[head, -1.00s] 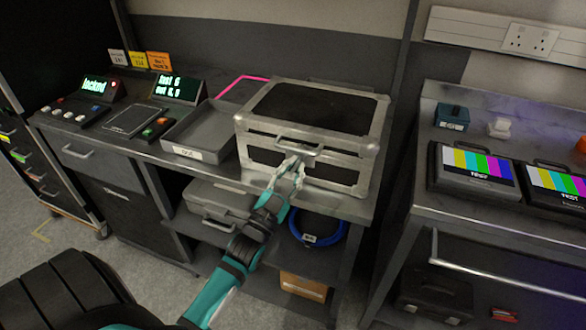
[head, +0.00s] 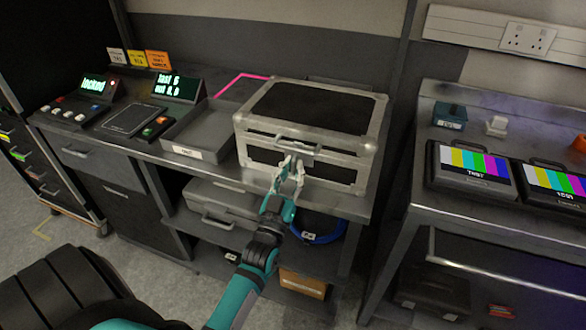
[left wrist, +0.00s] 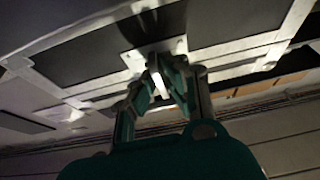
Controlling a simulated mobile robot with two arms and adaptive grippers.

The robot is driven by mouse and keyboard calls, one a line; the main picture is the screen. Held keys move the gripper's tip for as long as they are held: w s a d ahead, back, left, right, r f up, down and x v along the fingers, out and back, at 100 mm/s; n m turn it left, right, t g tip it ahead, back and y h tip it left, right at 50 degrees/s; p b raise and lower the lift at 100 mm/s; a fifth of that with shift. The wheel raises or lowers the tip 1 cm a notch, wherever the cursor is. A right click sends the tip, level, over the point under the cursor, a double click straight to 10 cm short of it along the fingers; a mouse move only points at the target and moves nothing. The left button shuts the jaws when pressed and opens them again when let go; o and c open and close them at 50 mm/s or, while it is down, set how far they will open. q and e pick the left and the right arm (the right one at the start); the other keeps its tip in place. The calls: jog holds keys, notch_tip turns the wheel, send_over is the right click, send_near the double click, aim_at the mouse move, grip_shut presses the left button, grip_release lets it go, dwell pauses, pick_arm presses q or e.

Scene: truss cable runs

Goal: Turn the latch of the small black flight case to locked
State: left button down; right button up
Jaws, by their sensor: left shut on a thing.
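The small black flight case (head: 312,108) stands closed on the counter, with black panels, silver edging and a silver front handle (head: 290,141). My left gripper (head: 289,170) is at the lower front of the case, below the handle. In the left wrist view, the fingers (left wrist: 158,82) are closed around a small pale piece against the case's front, apparently the latch. The fingers hide most of it, so I cannot tell its angle. The black panel and silver trim (left wrist: 90,55) of the case show beside it. My right gripper is not in view.
A grey tray (head: 190,151) and control boxes stand left of the case. A grey case (head: 218,200) and a coiled blue cable (head: 325,231) lie on the shelf below. A second bench with test-pattern monitors (head: 472,170) stands at the right, across a gap.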

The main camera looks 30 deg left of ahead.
pick_arm(q)
jog(key=shift+f, duration=0.15)
jog(key=c, duration=1.4)
grip_release()
jog(key=shift+c, duration=0.2)
jog(key=v, duration=1.2)
jog(key=shift+d, duration=0.1)
